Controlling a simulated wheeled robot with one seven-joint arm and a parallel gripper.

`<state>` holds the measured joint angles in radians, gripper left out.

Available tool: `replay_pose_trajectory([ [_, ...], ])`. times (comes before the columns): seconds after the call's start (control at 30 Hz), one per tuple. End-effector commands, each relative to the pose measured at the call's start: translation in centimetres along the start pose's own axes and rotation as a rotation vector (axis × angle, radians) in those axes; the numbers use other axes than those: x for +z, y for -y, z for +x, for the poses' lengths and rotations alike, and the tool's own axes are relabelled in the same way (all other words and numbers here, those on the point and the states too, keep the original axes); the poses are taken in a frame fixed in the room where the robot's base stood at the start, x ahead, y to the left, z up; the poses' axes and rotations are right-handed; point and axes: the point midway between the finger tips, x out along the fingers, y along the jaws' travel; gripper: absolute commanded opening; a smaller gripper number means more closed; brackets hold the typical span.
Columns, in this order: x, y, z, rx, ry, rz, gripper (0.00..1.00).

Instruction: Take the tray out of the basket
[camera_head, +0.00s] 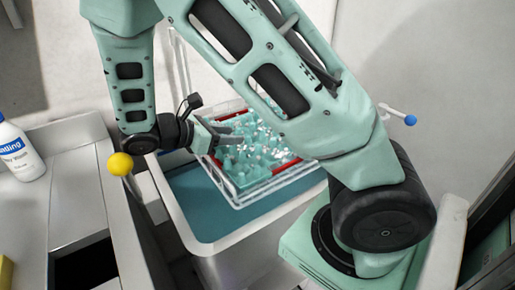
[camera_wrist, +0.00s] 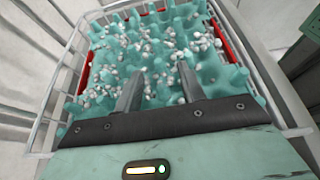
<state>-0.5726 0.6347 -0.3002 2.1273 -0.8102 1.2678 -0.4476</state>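The teal tray (camera_head: 243,178) has peg-like projections and many small whitish pieces on it. It sits inside the white wire basket (camera_head: 285,183), with red strips at two sides. In the wrist view the tray (camera_wrist: 222,84) fills the middle, and the basket's wire rim (camera_wrist: 40,130) runs around it. My gripper (camera_head: 224,134) reaches over the left part of the basket in the head view. In the wrist view my gripper (camera_wrist: 160,78) has its two fingers apart over the tray, with nothing held between them. Whether the fingertips touch the tray is unclear. My arm hides part of the basket's right side.
The basket sits at a white-rimmed tub (camera_head: 187,232) with a blue-teal inside. A white bottle with a blue label (camera_head: 18,152) stands on the counter (camera_head: 75,190) at left. A blue-tipped lever (camera_head: 397,114) is at right, near the wall.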

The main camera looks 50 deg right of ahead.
Motion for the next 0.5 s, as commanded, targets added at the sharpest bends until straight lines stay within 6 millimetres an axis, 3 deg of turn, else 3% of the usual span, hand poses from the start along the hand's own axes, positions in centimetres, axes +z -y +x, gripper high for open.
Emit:
replay_pose_trajectory([
  [0.3,0.4,-0.4,4.8,0.001,0.026,-0.008,0.4],
  [0.5,0.4,-0.4,6.8,0.005,0.024,-0.007,0.4],
])
